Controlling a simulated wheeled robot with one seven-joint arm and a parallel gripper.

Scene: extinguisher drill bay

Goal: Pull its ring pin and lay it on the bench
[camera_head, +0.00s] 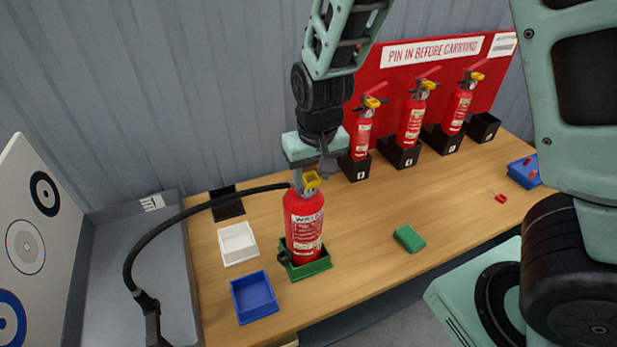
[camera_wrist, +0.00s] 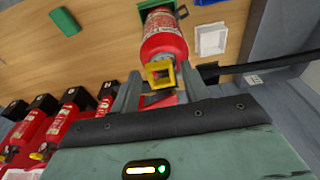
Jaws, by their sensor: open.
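A red extinguisher (camera_head: 303,225) stands upright in a green tray (camera_head: 312,268) on the wooden bench (camera_head: 365,275). My gripper (camera_head: 322,168) is just above the extinguisher's head. In the wrist view my gripper (camera_wrist: 162,92) is open, with its fingers apart on either side of the ring and nothing visibly gripped. The straight part of the pin is hidden. A black hose (camera_head: 190,212) runs left from the head to a nozzle (camera_head: 150,310).
A white tray (camera_head: 238,243), blue tray (camera_head: 254,297) and black holder (camera_head: 227,203) stand left; a green block (camera_head: 408,238) lies right. Behind are several extinguishers (camera_head: 412,120) in black holders. A red-tagged pin (camera_head: 500,197) lies near a blue bin (camera_head: 522,175).

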